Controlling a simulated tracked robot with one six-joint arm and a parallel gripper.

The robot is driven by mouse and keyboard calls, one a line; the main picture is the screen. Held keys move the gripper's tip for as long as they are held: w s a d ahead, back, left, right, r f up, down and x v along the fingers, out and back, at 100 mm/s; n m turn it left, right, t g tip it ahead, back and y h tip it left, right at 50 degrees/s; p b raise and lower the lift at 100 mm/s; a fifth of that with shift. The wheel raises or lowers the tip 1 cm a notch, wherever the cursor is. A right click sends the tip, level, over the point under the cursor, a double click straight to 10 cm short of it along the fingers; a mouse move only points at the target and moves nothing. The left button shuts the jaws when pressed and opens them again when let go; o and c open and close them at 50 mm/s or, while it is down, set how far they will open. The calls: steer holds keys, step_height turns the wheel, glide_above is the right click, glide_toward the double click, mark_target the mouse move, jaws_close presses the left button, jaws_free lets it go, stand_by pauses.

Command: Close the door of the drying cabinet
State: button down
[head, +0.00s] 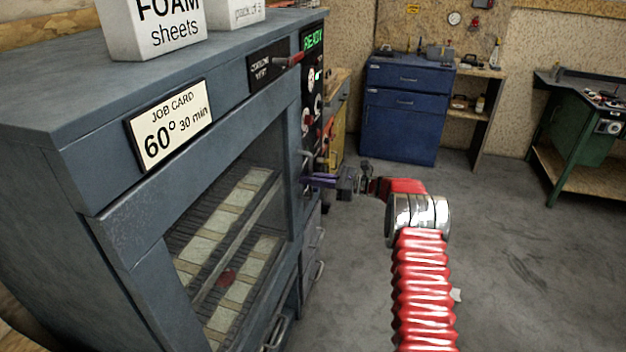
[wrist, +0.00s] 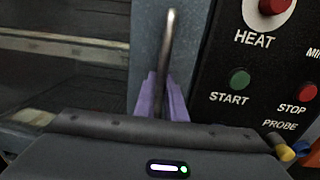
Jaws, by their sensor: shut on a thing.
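The grey-blue drying cabinet (head: 60,180) fills the left of the head view. Its door (head: 140,285) has a window with racks of pale sheets behind it. The door lies close to the cabinet front; whether it is fully flush I cannot tell. My gripper (head: 314,181) is at the door's right edge, beside the control panel (head: 311,75). In the wrist view, the purple fingers (wrist: 162,101) are shut around the upright metal door handle (wrist: 168,42). The lower end of the handle is hidden by the fingers and gripper body.
The control panel, with HEAT, START (wrist: 239,80) and STOP (wrist: 297,93) buttons, is close to the right of the fingers. A foam sheets box (head: 150,35) stands on the cabinet. A blue cabinet (head: 400,125) and green bench (head: 575,150) stand behind. The floor (head: 500,260) at right is clear.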

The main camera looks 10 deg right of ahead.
steer(key=shift+w+a+f, duration=0.1)
steer(key=shift+a, duration=0.3)
steer(key=c, duration=2.1)
jaws_free()
steer(key=shift+w, duration=0.1)
steer(key=v, duration=1.4)
steer(key=shift+d, duration=0.1)
